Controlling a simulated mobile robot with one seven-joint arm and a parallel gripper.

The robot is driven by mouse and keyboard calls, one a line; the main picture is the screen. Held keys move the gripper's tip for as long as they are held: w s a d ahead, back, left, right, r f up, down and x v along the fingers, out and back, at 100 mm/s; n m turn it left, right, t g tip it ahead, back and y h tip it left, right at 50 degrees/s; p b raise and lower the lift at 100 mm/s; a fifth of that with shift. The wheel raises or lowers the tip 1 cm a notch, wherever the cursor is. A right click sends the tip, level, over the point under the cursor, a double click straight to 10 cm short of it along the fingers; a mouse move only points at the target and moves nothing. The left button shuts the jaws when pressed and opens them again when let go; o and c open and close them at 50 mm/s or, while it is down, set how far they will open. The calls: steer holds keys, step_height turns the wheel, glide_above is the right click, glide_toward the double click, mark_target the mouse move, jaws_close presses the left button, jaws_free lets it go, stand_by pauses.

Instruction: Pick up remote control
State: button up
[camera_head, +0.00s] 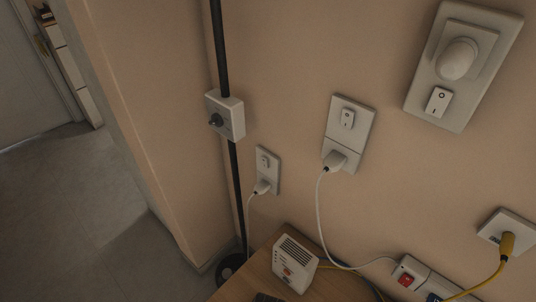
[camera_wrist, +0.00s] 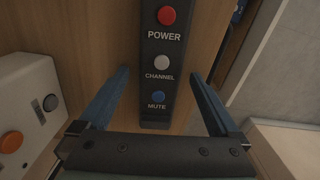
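The remote control (camera_wrist: 160,85) is a long black bar with red, white and blue buttons marked POWER, CHANNEL and MUTE. It lies on the wooden tabletop (camera_wrist: 105,35) and runs up past the top edge of the wrist view. My gripper (camera_wrist: 158,74) is open, with one blue finger on each side of the remote and a gap to both. The remote's near end shows just beyond the gripper's dark body. I cannot tell how high the fingers are above the wood. In the head view only a dark sliver (camera_head: 268,297) shows at the table's lower edge, perhaps the remote.
A white box with an orange button (camera_wrist: 25,115) stands close by my left finger. A white vented box (camera_head: 294,263) stands on the wooden table (camera_head: 252,280) in the head view. A power strip (camera_head: 418,278) and cables lie right of it. The wall is behind.

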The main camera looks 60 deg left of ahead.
steer(key=c, duration=1.5)
steer(key=shift+o, duration=0.2)
steer(key=shift+r, duration=0.1)
